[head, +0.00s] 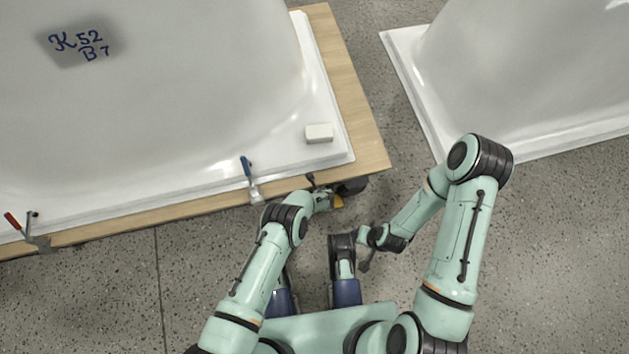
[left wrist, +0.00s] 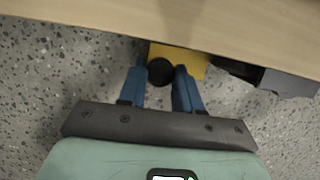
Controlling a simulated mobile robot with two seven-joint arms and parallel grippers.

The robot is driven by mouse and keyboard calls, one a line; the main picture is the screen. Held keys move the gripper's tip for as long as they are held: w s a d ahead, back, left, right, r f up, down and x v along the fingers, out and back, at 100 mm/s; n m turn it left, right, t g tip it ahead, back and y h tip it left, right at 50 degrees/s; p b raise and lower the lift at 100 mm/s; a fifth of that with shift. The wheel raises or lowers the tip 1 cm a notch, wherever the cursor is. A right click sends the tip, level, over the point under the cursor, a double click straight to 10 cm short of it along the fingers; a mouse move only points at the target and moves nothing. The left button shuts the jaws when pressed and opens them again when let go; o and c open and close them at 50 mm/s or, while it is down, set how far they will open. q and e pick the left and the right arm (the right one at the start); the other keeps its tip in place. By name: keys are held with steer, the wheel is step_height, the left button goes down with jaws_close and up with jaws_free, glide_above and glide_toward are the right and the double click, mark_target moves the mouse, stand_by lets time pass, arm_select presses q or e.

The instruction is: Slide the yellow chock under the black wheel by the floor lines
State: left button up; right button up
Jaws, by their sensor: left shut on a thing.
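The yellow chock (head: 338,202) is on the floor by the corner of the wooden board; in the left wrist view its yellow body (left wrist: 185,57) is partly under the board's edge. My left gripper (head: 325,200) is shut on the chock's round black knob (left wrist: 160,71), between its blue fingers (left wrist: 159,80). The black wheel (head: 352,187) is at the board's corner; in the left wrist view it (left wrist: 238,70) is just right of the chock. Whether they touch is unclear. My right gripper (head: 366,260) is low and away from the chock; its fingers are too small to judge.
A white tub shell (head: 200,120) lies on the wooden board (head: 363,140), with a white block (head: 319,133) and a blue-handled clamp (head: 248,172) near its edge. Another shell (head: 530,80) is at right. A dark floor line (head: 158,285) runs at left. Speckled floor between shells is clear.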

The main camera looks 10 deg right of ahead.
arm_select(q)
steer(key=shift+w+d, duration=0.15)
steer(key=shift+d, duration=1)
steer(key=shift+f, duration=0.15)
steer(key=o, duration=1.1)
